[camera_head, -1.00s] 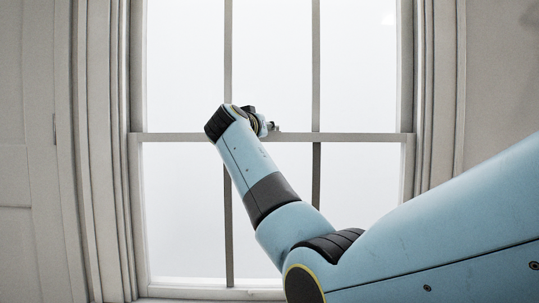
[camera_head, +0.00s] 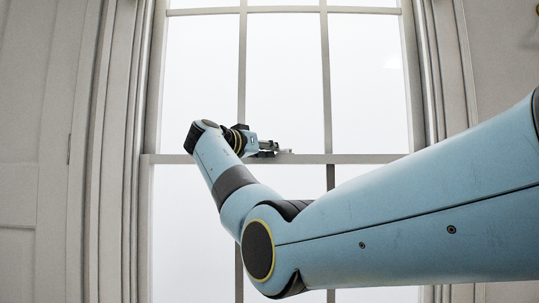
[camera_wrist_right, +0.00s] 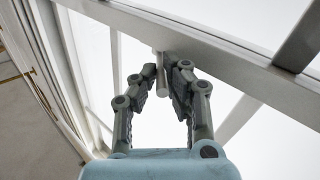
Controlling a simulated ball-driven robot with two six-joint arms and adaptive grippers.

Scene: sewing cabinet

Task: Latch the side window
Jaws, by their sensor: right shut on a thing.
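The sash window (camera_head: 274,159) fills the middle of the head view, with a pale horizontal meeting rail across it. A small metal latch (camera_head: 286,151) sits on that rail, partly hidden by my right gripper (camera_head: 274,149). In the right wrist view my right gripper (camera_wrist_right: 168,75) has its two dark fingers around the latch's pale cylindrical lever (camera_wrist_right: 161,76), shut on it. The lever stands out from the white rail (camera_wrist_right: 225,58). How far the latch is turned cannot be told. My left gripper is not in view.
Pale vertical glazing bars (camera_head: 326,90) divide the bright panes. Moulded window casing (camera_head: 120,150) stands on the left, with a panelled surface (camera_head: 35,150) beyond it. My right arm covers much of the lower right.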

